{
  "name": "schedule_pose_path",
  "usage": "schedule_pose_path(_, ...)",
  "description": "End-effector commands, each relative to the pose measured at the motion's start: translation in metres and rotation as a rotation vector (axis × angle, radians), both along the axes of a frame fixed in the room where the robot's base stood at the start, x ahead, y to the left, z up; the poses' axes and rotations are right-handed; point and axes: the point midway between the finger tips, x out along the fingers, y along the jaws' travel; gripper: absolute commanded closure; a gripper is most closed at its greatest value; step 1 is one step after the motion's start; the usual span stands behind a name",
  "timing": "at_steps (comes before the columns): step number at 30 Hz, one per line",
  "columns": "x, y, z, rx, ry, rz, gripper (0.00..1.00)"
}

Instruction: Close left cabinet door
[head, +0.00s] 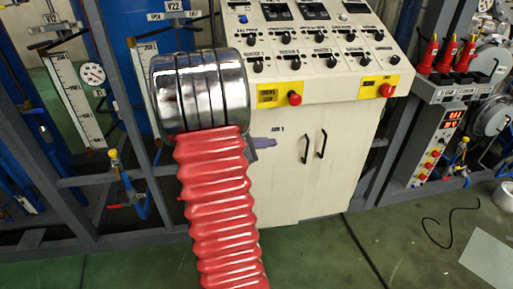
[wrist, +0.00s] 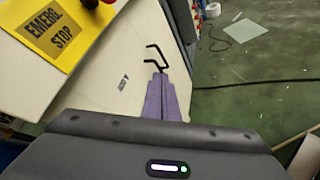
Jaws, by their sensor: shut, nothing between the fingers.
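The cream cabinet under the sloped control panel has a left door (head: 284,182) and a right door (head: 342,170). Each has a black handle, the left handle (head: 304,147) and the right handle (head: 321,144). The left door looks flush or nearly flush with the right one; I cannot tell if a small gap remains. My gripper (head: 270,142) has purple fingers, shut and empty, in front of the left door, left of its handle. In the wrist view the fingers (wrist: 160,85) point toward the handles; whether they touch the door is unclear. My red-sleeved arm hides the door's left part.
Yellow plates with red emergency buttons (head: 295,98) sit above the doors. Grey frame posts and pipes stand on the left. A power unit (head: 447,125) with red plugs stands on the right. A black cable (head: 450,222) lies on the green floor, which is otherwise mostly clear in front.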

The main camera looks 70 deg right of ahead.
Motion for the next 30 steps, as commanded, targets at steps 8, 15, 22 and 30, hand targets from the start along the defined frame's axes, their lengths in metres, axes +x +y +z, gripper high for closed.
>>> schedule_pose_path(8,0.052,0.084,0.039,0.02,-0.249,-0.039,1.0)
schedule_pose_path(15,0.087,0.165,0.057,0.089,-0.468,-0.063,1.0)
schedule_pose_path(22,0.112,0.247,0.068,0.196,-0.673,-0.082,1.0)
schedule_pose_path(30,0.132,0.348,0.078,0.377,-0.897,-0.096,1.0)
